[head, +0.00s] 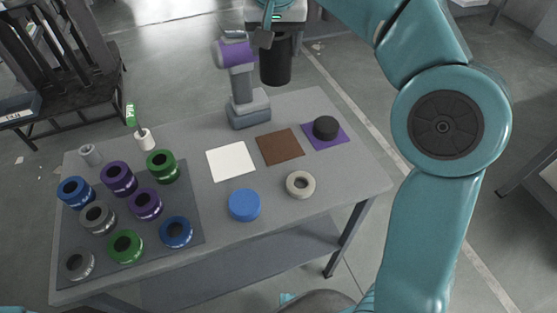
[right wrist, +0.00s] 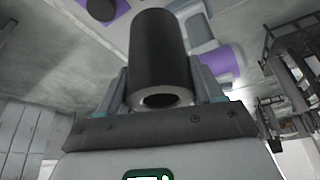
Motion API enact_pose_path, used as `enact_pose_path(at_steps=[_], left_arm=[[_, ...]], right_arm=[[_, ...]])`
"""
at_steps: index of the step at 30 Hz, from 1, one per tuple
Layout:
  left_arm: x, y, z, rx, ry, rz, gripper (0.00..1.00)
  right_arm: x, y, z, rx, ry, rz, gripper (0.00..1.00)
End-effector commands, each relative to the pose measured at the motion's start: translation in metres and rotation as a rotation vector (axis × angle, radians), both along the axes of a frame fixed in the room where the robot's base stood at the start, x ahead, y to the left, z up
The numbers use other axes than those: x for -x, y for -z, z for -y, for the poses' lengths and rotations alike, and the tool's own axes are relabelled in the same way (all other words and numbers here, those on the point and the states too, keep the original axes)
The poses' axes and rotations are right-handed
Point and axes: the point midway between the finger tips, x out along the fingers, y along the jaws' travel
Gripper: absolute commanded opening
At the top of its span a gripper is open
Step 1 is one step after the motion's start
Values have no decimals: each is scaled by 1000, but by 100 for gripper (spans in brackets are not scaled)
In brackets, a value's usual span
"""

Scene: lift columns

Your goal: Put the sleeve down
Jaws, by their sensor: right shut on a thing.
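A black hollow sleeve (head: 277,62) is held in my right gripper (head: 272,33) above and behind the far edge of the grey table, near the middle. In the right wrist view the sleeve (right wrist: 158,45) sits between the two fingers of the right gripper (right wrist: 162,88), its open end facing the camera. It appears clear of the table. My left gripper is not in view.
The table (head: 215,225) carries a white mat (head: 231,161), a brown mat (head: 280,147) and a purple mat (head: 340,137) bearing a black disc (head: 325,126). A blue disc (head: 244,205), beige ring (head: 300,184), grey stand (head: 243,95) with a purple-banded head, and several coloured rings stand there.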

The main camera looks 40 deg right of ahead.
Motion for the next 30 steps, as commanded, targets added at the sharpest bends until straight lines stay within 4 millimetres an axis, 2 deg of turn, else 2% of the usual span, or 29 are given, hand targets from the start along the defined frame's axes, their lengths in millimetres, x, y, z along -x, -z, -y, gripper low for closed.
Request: enact_pose_path(at_steps=[1,5,18,21,30], left_arm=[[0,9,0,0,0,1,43],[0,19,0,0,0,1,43],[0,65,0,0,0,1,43],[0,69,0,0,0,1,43],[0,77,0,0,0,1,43]], right_arm=[[4,2,2,0,15,5,29],[8,12,4,0,31,1,29],[6,128,5,3,31,-2,29],[5,144,5,2,29,1,29],[4,169,5,1,30,-1,29]])
